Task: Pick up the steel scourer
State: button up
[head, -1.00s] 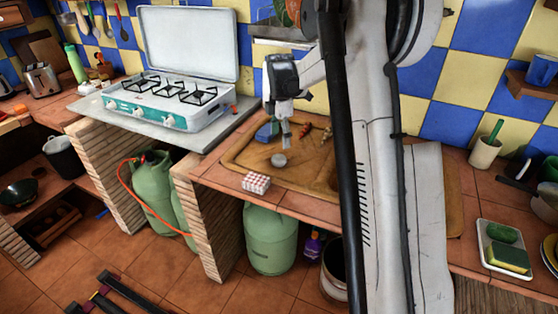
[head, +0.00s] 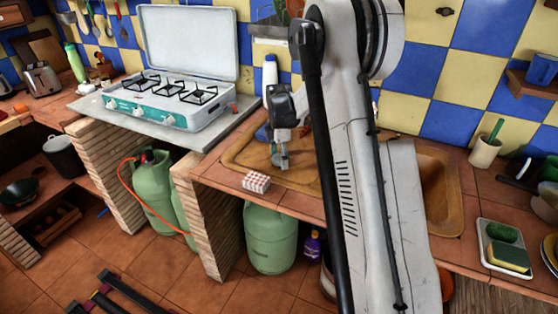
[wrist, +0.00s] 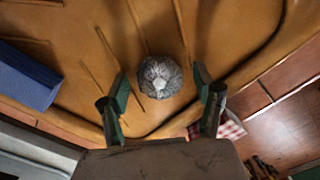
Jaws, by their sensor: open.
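The steel scourer (wrist: 160,77) is a round grey wiry ball with a pale centre. It lies on the brown drainboard of the sink (head: 238,150). In the wrist view it sits between and slightly beyond the two fingertips of my gripper (wrist: 161,92), with a gap on each side. My gripper is open and empty. In the head view my gripper (head: 280,158) is low over the drainboard and largely covers the scourer, so contact cannot be told there.
A blue block (wrist: 28,78) lies left of the scourer in the wrist view. A gas stove (head: 180,105) stands to the left.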

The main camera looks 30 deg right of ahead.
aim_at(277, 157)
jog(key=c, duration=0.9)
jog(key=shift+r, duration=0.1)
jog(key=shift+r, duration=0.4)
jog(key=r, duration=0.2)
jog(key=a+r, duration=0.1)
jog(key=shift+s+r, duration=0.1)
jog(key=shift+r, duration=0.3)
jog(key=s+a+r, duration=0.1)
jog(key=a+r, duration=0.1)
jog(key=a, duration=0.1)
jog(key=s+a+r, duration=0.1)
jog(key=a+r, duration=0.1)
jog(key=a, duration=0.1)
jog(key=s+a+r, duration=0.1)
jog(key=a+r, duration=0.1)
jog(key=a, duration=0.2)
jog(key=shift+a+r, duration=0.1)
jog(key=shift+r, duration=0.05)
jog(key=shift+o, duration=0.3)
